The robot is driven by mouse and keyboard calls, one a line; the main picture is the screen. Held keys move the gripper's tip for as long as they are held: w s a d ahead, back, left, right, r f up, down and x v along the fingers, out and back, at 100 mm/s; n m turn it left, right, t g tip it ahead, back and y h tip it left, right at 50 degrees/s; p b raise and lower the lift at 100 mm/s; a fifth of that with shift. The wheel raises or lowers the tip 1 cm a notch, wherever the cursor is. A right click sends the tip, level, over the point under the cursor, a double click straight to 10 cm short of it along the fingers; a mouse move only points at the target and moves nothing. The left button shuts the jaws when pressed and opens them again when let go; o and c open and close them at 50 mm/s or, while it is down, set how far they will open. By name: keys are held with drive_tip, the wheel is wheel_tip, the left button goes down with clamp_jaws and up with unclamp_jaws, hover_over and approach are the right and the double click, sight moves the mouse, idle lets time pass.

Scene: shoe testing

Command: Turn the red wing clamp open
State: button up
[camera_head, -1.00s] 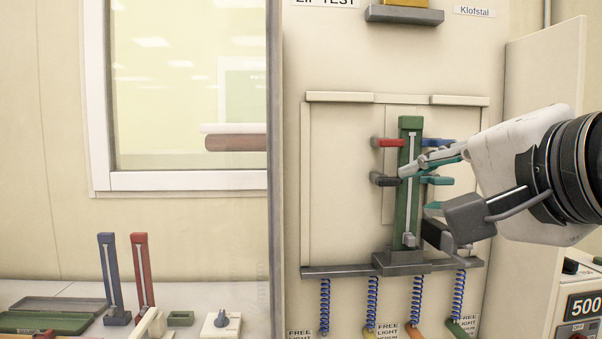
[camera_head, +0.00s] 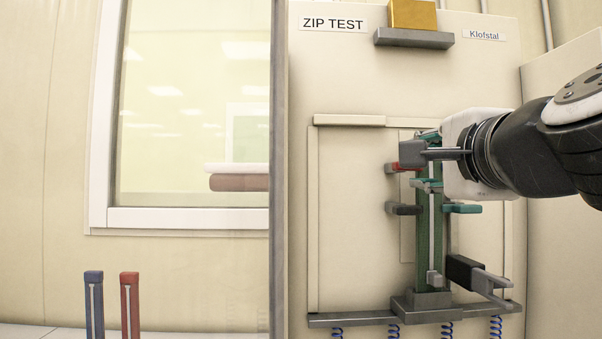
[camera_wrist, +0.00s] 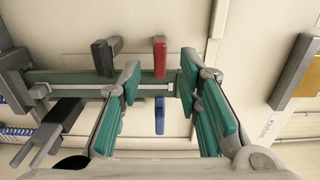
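The red wing clamp (camera_head: 405,167) sticks out to the left of the upright green zip strip (camera_head: 429,240) on the test panel, partly hidden by my gripper (camera_head: 428,162). In the wrist view the red clamp (camera_wrist: 160,57) stands upright in the gap between my two teal-padded fingers, just beyond their tips. My gripper (camera_wrist: 160,80) is open and empty there, its fingers spread on either side of the red clamp. I cannot tell whether a fingertip touches the green strip (camera_wrist: 68,77).
A blue clamp (camera_wrist: 159,115) lies opposite the red one. A grey block with a yellow piece (camera_head: 413,38) is above. A dark clamp-like part (camera_head: 480,278) juts out lower right.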

drive_tip(key=shift+w, duration=2.05)
clamp_jaws()
